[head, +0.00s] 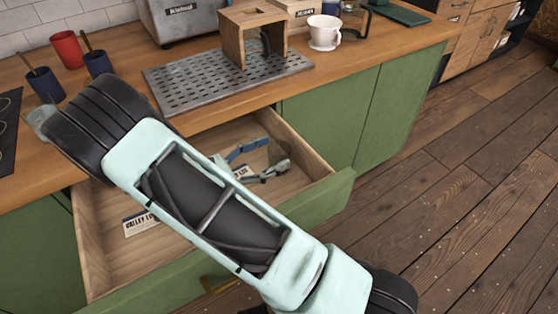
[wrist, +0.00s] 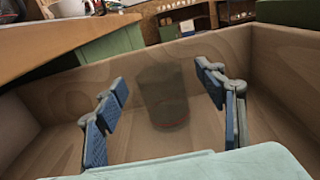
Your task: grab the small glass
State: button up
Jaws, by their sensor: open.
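In the wrist view, the small glass (wrist: 165,97) is a dark, see-through tumbler standing upright inside the open wooden drawer (wrist: 270,50). My gripper (wrist: 163,86) is open, with one blue-padded finger to the left of the glass and one to the right. There are visible gaps on both sides, and the glass appears a little beyond the fingertips. In the head view, my gripper (head: 276,155) is low inside the drawer (head: 90,240), near its right end. The glass cannot be made out clearly there, and my arm covers much of the drawer.
A white printed card (head: 141,223) lies in the drawer. On the counter (head: 130,50) above are a perforated metal tray (head: 185,90), a wooden stand (head: 232,45), a white cup (head: 324,32), a red cup (head: 67,49) and dark blue cups (head: 45,85). The drawer walls closely surround my gripper.

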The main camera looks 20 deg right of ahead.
aim_at(288, 145)
jog(key=x, duration=0.3)
jog(key=shift+w+d, duration=0.1)
jog(key=c, duration=1.3)
jog(key=shift+r, duration=0.1)
jog(key=shift+c, duration=0.2)
